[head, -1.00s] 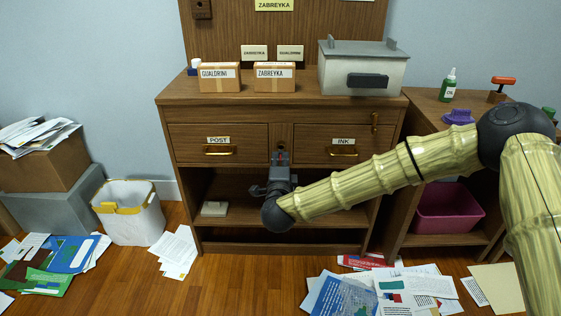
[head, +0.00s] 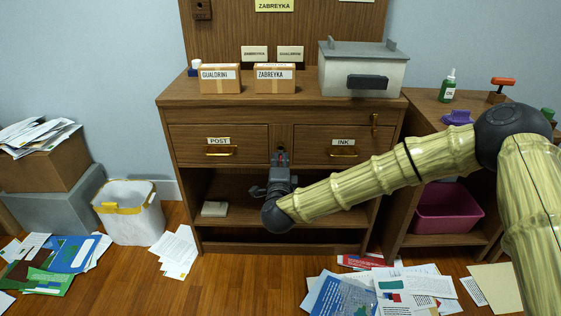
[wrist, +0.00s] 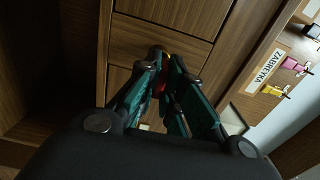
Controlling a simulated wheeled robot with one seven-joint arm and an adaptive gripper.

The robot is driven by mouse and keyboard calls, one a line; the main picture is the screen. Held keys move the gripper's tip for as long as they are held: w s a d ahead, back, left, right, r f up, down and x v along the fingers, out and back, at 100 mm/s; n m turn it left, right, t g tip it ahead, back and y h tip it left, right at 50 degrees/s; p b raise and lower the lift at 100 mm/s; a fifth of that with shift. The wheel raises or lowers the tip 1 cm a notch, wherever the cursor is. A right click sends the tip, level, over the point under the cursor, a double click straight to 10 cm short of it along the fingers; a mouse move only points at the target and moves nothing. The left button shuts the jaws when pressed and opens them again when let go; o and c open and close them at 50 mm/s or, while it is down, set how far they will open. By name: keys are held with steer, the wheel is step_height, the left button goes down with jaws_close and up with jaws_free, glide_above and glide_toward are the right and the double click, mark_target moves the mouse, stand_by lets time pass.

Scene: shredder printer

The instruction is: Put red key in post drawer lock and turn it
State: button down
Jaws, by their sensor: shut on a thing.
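My gripper (head: 280,162) is in front of the wooden strip between the post drawer (head: 246,152) and the ink drawer (head: 312,152). In the wrist view its teal fingers (wrist: 167,77) close on the red key (wrist: 161,90), of which only a small red part shows. A red speck also shows at the fingertips in the head view. The fingertips are close to the cabinet front. The post drawer lock is hidden behind my gripper, so I cannot tell whether the key is in it. The post drawer looks shut.
Two cardboard boxes and a grey metal box (head: 340,72) stand on top. In the wrist view a ZABREYKA label (wrist: 267,71) has pink and yellow keys beside it. Papers and a white bin (head: 130,215) are on the floor.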

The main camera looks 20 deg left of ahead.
mark_target(280, 156)
steer(key=shift+x, duration=1.6)
steer(key=c, duration=1.5)
jaws_free()
